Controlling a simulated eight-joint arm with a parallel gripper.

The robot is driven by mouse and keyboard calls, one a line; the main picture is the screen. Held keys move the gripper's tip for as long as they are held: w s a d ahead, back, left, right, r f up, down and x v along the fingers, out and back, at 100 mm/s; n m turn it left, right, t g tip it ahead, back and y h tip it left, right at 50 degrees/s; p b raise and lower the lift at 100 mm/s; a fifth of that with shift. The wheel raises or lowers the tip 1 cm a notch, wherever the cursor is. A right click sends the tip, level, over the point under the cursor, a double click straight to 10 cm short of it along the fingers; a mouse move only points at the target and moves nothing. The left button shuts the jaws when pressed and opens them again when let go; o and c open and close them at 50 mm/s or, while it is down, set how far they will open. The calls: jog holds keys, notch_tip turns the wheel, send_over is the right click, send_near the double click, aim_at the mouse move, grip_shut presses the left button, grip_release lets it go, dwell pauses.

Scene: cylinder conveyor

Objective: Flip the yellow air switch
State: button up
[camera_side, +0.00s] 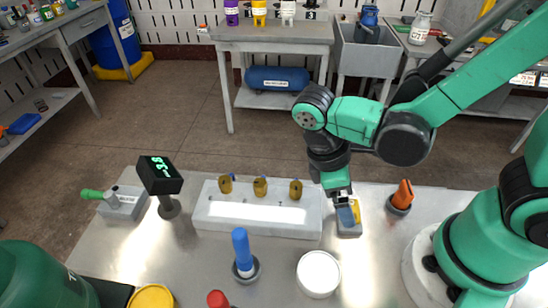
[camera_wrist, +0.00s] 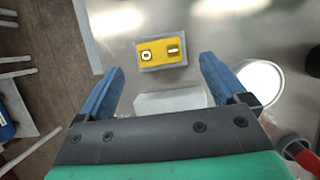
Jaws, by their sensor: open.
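The yellow air switch shows in the wrist view as a yellow plate (camera_wrist: 162,52) with a round mark and a bar mark, on a grey box. In the side view its yellow part (camera_side: 357,209) is mostly hidden behind my fingers, and its grey base (camera_side: 349,231) shows below. My gripper (camera_side: 346,217) points down at the switch. In the wrist view my gripper (camera_wrist: 160,72) is open, with a blue finger on each side. A pale block (camera_wrist: 170,101) lies between the fingers, near the yellow plate. I cannot tell whether the fingers touch anything.
A white unit (camera_side: 258,212) with brass valves stands left of the switch. An orange knob (camera_side: 403,194) is to the right. A white round container (camera_side: 318,273) and a blue-handled piece (camera_side: 241,250) stand in front. A digital display (camera_side: 160,174) is further left.

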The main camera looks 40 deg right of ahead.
jog(key=shift+x, duration=1.15)
jog(key=c, duration=1.3)
jog(key=shift+s+a+m+t+h, duration=0.1)
jog(key=shift+m+t+h, duration=0.05)
jog(key=shift+t+h, duration=0.3)
jog(key=shift+s+a+m+t+h, duration=0.1)
jog(key=shift+a+m+t+h, duration=0.05)
jog(key=shift+t+h, duration=0.25)
jog(key=o, duration=1.3)
